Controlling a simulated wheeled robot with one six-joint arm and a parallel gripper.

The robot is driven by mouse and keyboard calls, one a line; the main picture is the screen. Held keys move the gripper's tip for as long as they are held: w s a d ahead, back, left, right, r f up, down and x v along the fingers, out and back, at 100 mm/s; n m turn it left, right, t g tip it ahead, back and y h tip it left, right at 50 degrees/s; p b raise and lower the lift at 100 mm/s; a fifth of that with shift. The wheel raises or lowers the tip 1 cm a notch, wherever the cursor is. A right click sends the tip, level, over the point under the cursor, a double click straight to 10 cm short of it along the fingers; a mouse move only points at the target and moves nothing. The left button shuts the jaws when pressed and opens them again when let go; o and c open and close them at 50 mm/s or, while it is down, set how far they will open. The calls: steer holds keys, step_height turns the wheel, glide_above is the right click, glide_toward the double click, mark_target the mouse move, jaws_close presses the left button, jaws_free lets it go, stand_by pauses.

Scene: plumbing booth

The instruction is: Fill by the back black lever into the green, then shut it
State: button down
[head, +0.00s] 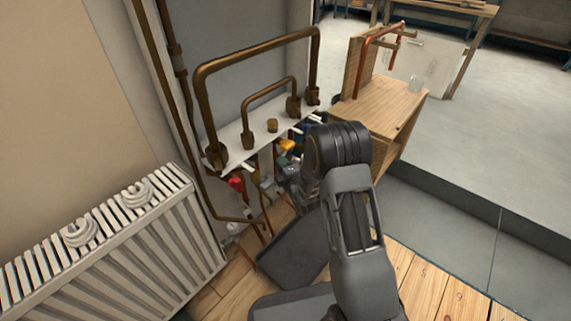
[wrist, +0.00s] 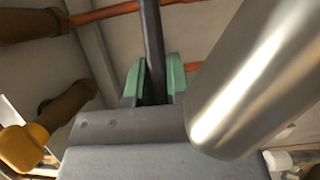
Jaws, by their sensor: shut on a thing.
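In the wrist view, my gripper (wrist: 156,84) has green fingertips on both sides of a thin black lever (wrist: 152,40). The fingers are shut on the lever, which runs up and away between them. A gauge with a green zone is not visible in either view. In the head view my gripper is hidden behind my own arm, near the pipework under the white panel (head: 232,137). A yellow handle (head: 287,146) and a red part (head: 236,183) show there, left of my arm.
A shiny metal cylinder (wrist: 255,80) is close to my gripper's right. Brown pipes (wrist: 66,105) and a yellow part (wrist: 22,148) lie to its left. A white radiator (head: 120,250) stands at left, a wooden bench (head: 385,105) at right. A dark tray (head: 295,250) lies below.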

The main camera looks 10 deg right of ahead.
steer(key=c, duration=1.1)
jaws_free()
steer(key=p+v, duration=0.3)
steer(key=v, duration=1.1)
steer(key=shift+a, duration=0.1)
